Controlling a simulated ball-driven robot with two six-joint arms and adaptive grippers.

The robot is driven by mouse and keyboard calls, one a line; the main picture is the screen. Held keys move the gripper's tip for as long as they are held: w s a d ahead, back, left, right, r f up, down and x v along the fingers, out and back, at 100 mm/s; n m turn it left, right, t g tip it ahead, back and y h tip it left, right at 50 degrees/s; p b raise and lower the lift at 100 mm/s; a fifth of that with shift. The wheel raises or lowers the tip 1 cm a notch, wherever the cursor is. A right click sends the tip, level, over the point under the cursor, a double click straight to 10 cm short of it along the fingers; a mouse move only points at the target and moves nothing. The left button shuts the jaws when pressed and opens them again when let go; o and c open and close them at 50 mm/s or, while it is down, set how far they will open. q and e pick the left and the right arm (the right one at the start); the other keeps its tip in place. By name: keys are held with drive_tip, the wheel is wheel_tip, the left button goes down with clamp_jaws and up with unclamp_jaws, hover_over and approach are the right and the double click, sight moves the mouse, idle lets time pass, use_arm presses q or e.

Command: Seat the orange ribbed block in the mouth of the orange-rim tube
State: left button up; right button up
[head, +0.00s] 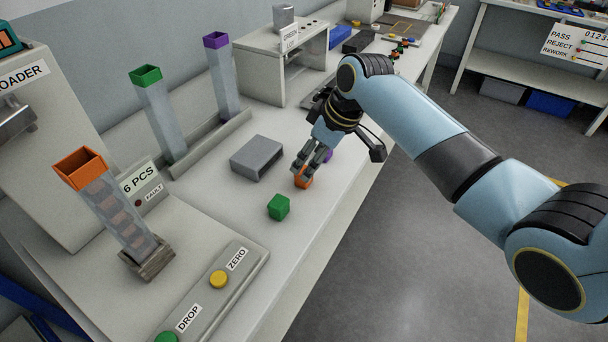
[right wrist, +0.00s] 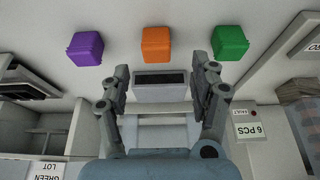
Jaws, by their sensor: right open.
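The orange ribbed block (head: 302,182) sits on the white bench, partly hidden by my right gripper in the head view. The right wrist view shows the orange block (right wrist: 156,45) whole, beyond the fingertips and roughly centred between them. My right gripper (head: 312,160) is open and empty, with its fingers pointing down close to the block; it also shows in the right wrist view (right wrist: 162,78). The orange-rim tube (head: 118,213) leans at the left on a grey foot, with its square orange mouth (head: 80,168) up and several pieces visible inside. My left gripper is not in view.
A green block (head: 279,207) and a purple block (head: 328,156) flank the orange one. A hollow grey box (head: 257,158) lies beside them. Green-rim (head: 158,115) and purple-rim (head: 222,80) tubes stand behind. A button panel (head: 210,292) is in front.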

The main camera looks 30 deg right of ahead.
sight(304, 170)
drive_tip(key=x, duration=0.6)
drive_tip(key=shift+w+d, duration=0.15)
drive_tip(key=shift+w, duration=0.1)
drive_tip(key=shift+r, duration=0.1)
drive_tip(key=c, duration=1.1)
